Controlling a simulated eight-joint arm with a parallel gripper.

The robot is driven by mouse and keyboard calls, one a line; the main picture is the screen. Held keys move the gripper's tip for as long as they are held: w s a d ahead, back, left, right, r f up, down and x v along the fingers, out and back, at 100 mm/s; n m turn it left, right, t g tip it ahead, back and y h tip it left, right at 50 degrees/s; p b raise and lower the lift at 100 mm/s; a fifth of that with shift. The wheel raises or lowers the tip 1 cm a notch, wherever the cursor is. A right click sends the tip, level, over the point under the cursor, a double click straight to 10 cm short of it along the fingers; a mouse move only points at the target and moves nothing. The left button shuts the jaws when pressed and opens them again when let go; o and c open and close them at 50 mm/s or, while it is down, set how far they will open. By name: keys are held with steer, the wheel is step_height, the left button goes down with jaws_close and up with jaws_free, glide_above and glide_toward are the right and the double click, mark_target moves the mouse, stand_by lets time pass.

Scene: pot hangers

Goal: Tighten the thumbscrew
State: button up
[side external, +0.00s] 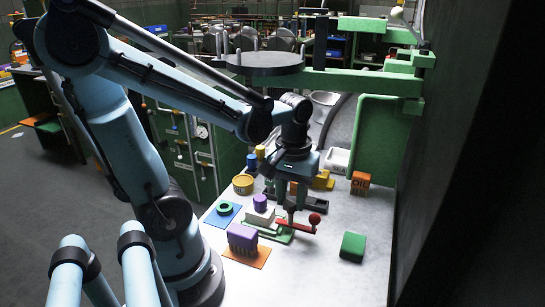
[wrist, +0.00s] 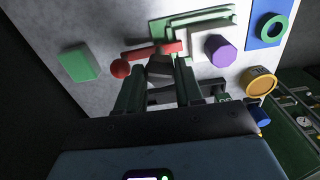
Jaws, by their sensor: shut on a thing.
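The thumbscrew (side external: 299,226) has a red bar with a red ball at one end. In the side view the ball is on the right, above the table. It also shows in the wrist view (wrist: 138,55), with its ball at the left. My gripper (side external: 290,207) points down over the thumbscrew's hub. In the wrist view my gripper (wrist: 160,72) has its two fingers on either side of a dark grey-brown hub, shut on it. The fingertips partly hide the hub. A white and green clamp body (side external: 262,216) stands beside the thumbscrew, with a purple knob (side external: 260,203) over it.
A purple block (side external: 242,238) stands on an orange mat. A green ring (side external: 224,208) lies on a blue mat. A yellow can (side external: 243,184) stands behind. A green block (side external: 353,246) is at the right. An orange oil box (side external: 360,183) is farther back. The table's front right is clear.

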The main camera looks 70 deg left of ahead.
mark_target(291, 201)
steer(key=m, duration=0.4)
steer(key=shift+m, duration=0.3)
steer(key=m, duration=0.3)
steer(key=shift+m, duration=0.3)
steer(key=m, duration=0.4)
steer(key=shift+m, duration=1.8)
steer(key=o, duration=1)
steer(key=shift+o, duration=0.2)
step_height(291, 201, up, 12)
